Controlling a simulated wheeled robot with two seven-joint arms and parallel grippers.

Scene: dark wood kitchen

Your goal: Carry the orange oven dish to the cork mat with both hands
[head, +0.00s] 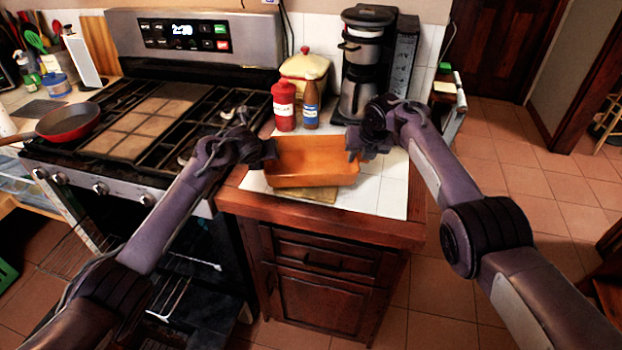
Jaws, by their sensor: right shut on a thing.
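The orange oven dish (312,178) is between my two grippers over the white-tiled counter, looking about level. The cork mat (318,196) shows as a tan strip under the dish's front edge; the dish hides the rest. I cannot tell whether the dish touches the mat or is just above it. My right gripper (354,152) is shut on the dish's right end. My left gripper (268,150) is at the dish's left end; its fingers are too dark and small to tell whether they are shut.
A red bottle (284,106) and a brown bottle (310,104) stand close behind the dish. A yellow pot (305,72) and a coffee maker (362,65) are at the back. The stove (150,125) with a red pan (68,121) is to the left. Bare tile lies right of the dish.

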